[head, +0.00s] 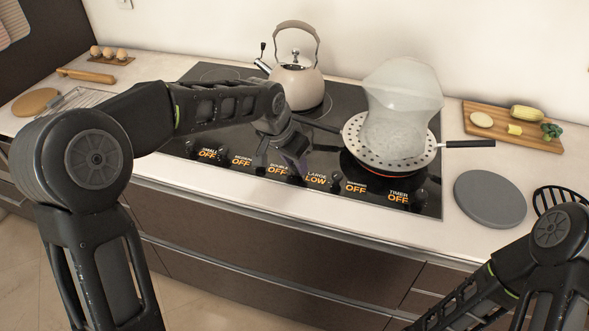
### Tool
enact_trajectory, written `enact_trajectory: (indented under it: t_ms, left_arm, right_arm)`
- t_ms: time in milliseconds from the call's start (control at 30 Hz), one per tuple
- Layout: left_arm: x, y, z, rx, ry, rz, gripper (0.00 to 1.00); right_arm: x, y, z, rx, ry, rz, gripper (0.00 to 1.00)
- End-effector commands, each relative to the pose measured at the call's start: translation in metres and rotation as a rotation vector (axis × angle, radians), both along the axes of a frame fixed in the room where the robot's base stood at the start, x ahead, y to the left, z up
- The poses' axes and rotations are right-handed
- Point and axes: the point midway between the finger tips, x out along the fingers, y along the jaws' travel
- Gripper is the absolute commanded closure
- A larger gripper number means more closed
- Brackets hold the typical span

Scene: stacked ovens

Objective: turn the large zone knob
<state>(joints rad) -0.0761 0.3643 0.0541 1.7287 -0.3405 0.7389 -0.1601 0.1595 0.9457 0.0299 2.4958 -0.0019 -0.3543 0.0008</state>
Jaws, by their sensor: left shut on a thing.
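The large zone's label (316,179) on the black cooktop (425,199) reads LOW in orange. My left gripper (292,166) reaches down to the control row just left of this label. It is shut on the large zone knob, which the gripper mostly hides. The other labels in the row read OFF. The pan (345,136) stands on the right zone with a perforated lid and pale steam above it. An orange-red glow (362,170) shows under the pan. My right arm is at the lower right, and its gripper is out of view.
A kettle (296,84) stands on the back zone. A cutting board (545,144) with food and a grey round mat (490,199) lie at the right. Eggs and a rolling pin (86,77) lie at the left.

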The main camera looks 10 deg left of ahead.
Motion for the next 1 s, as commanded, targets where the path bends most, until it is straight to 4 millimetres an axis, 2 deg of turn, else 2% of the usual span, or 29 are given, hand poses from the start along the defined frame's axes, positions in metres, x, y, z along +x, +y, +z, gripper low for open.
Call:
enact_trajectory:
  t_ms: [33,500,1000]
  left_arm:
    - [0.0,-0.002,-0.003,0.002,-0.004,0.038,1.0]
    - [0.0,-0.005,-0.003,0.001,-0.002,0.485,1.0]
    - [0.001,-0.009,-0.001,0.0,-0.001,0.948,1.0]
  right_arm:
    - [0.0,0.0,-0.009,0.0,0.0,0.0,0.59]
    - [0.001,0.0,-0.048,-0.001,-0.003,-0.001,0.59]
    - [0.001,0.0,-0.067,-0.002,-0.004,-0.002,0.59]
